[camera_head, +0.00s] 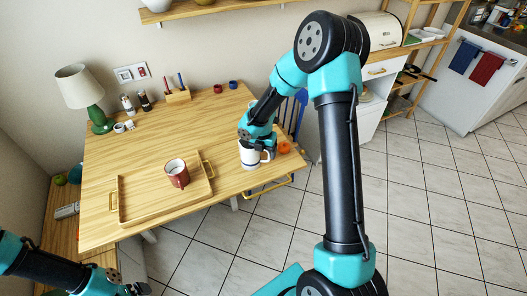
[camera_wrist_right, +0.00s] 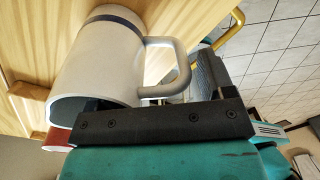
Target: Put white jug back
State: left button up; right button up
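The white jug (camera_head: 249,157), with a dark band and a side handle, is upright near the right front edge of the wooden table (camera_head: 150,155). My right gripper (camera_head: 259,143) is over its handle side. In the right wrist view the jug (camera_wrist_right: 95,68) shows large, with its handle between my widely spaced fingers. The gripper (camera_wrist_right: 148,92) looks open; contact with the jug is unclear. My left gripper (camera_head: 136,289) is low at the left, partly cut off by the frame, and its fingers are too small to judge.
A wooden tray (camera_head: 119,205) holds a red mug (camera_head: 177,173) left of the jug. An orange fruit (camera_head: 284,147) lies just right of my right gripper. A green lamp (camera_head: 99,118) and small jars stand at the back left. The table's middle is clear.

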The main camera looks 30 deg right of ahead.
jog(key=shift+o, duration=0.8)
jog(key=shift+r, duration=0.15)
notch_tip(320, 180, up, 12)
jog(key=shift+w+a, duration=0.15)
jog(key=shift+w, duration=0.15)
